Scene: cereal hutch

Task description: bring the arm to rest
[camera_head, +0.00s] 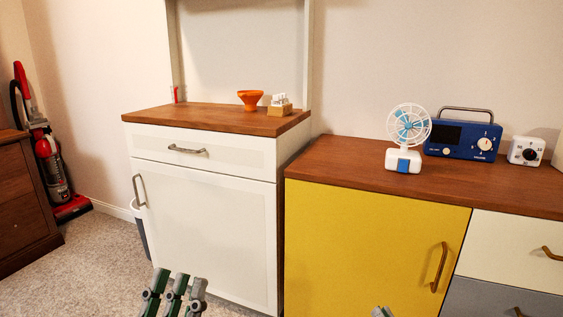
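My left gripper (175,292) shows at the bottom edge, left of centre, in front of the white hutch's lower door. Its dark green and grey finger parts point upward and stand close together, and I see nothing held between them. Whether it is open or shut is unclear. Only a small grey tip of my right gripper (380,312) shows at the bottom edge, in front of the yellow cabinet door. The rest of it is out of the frame. Neither gripper visibly touches the furniture.
A white hutch (205,217) with a wooden top holds an orange bowl (250,98) and a small box (280,108). The yellow-doored cabinet (370,250) bears a fan (404,160), a blue radio (462,140) and a white timer (526,150). A red vacuum (52,165) stands left. Carpet is clear.

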